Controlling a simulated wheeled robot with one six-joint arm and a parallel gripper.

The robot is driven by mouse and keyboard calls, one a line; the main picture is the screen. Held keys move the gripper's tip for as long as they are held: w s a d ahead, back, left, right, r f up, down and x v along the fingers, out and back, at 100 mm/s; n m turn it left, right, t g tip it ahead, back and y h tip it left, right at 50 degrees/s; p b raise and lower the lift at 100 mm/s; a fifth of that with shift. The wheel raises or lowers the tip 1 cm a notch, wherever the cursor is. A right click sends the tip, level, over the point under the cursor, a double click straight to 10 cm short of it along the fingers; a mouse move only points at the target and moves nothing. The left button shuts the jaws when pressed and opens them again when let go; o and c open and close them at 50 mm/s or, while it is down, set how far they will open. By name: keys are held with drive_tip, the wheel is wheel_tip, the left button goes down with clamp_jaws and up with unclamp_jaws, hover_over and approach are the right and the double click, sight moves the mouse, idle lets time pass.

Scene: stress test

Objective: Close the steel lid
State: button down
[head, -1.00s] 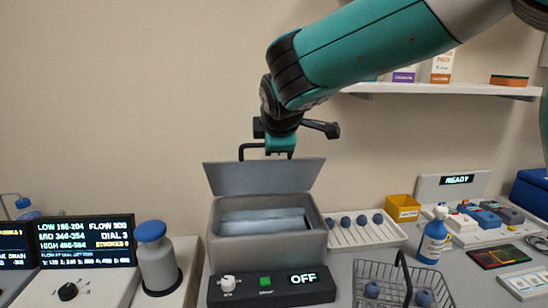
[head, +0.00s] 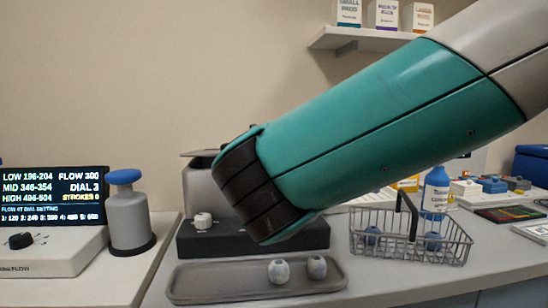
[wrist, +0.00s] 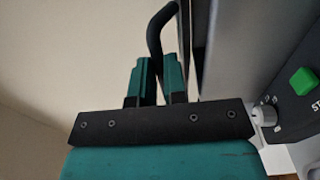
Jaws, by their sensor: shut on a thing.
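The steel lid is mostly hidden behind my arm in the head view; only a thin edge (head: 204,153) shows at the top of the grey box (head: 203,190). In the wrist view, my gripper (wrist: 157,72) has its teal fingers shut on the lid's black bar handle (wrist: 158,32). Beside the handle the lid shows as a narrow edge-on strip (wrist: 186,40), close to the box's grey wall (wrist: 235,38). I cannot tell whether the lid lies flush. My gripper is hidden in the head view.
A black control panel (head: 195,240) with a white knob fronts the box. A grey tray (head: 225,283) with two pale round pieces lies before it. A blue-capped bottle (head: 127,215) stands left. A wire basket (head: 440,246) and blue bottle (head: 436,192) stand right.

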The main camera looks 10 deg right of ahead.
drive_tip(key=shift+s+f+b, duration=0.2)
drive_tip(key=shift+f+b, duration=1.4)
drive_tip(key=shift+f, duration=0.5)
drive_tip(key=c, duration=1.2)
unclamp_jaws()
drive_tip(key=shift+o, duration=0.2)
drive_tip(key=shift+r, duration=0.1)
